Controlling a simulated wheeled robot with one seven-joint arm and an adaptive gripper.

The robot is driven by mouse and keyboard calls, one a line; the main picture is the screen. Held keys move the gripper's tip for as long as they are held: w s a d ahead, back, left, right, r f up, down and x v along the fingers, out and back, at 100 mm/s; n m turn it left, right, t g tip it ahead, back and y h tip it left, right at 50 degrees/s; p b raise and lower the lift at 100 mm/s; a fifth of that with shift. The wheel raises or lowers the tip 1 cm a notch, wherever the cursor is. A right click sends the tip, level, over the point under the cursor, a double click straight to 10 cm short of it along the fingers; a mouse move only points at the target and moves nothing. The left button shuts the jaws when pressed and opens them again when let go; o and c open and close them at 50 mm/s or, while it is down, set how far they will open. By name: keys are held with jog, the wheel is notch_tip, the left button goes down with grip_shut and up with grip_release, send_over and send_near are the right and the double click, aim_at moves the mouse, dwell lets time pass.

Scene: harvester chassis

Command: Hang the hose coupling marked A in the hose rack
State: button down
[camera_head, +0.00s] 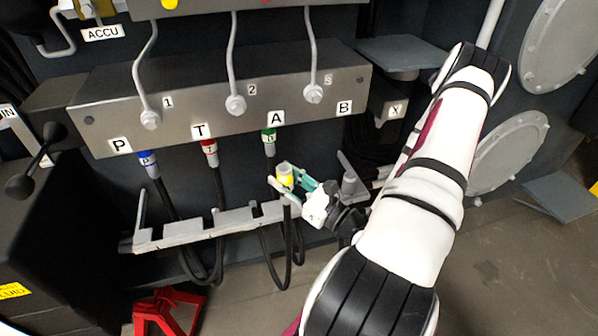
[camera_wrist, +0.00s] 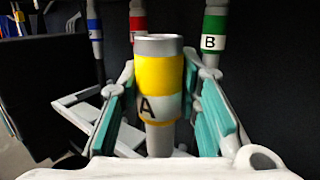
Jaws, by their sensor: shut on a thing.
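The hose coupling marked A, with a yellow band (camera_head: 286,176), stands roughly upright over the right end of the grey hose rack (camera_head: 185,235). In the wrist view the coupling (camera_wrist: 158,75) shows its grey top and its A label between teal finger pads. My gripper (camera_head: 290,181) is shut on it from the right; the fingers also show in the wrist view (camera_wrist: 160,98). Its black hose (camera_head: 289,240) hangs below at the rack's right end. I cannot tell whether the coupling touches the rack or sits in a slot.
Blue (camera_head: 148,158), red (camera_head: 209,147) and green (camera_head: 268,136) couplings hang from the valve block (camera_head: 220,103) under P, T and A. The green one reads B in the wrist view (camera_wrist: 213,35). A red stand (camera_head: 168,310) is on the floor below.

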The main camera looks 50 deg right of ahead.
jog(key=w+a+p, duration=0.2)
jog(key=w+a, duration=0.1)
jog(key=a, duration=0.3)
jog(key=shift+w, duration=0.35)
jog(key=shift+a+f, duration=0.1)
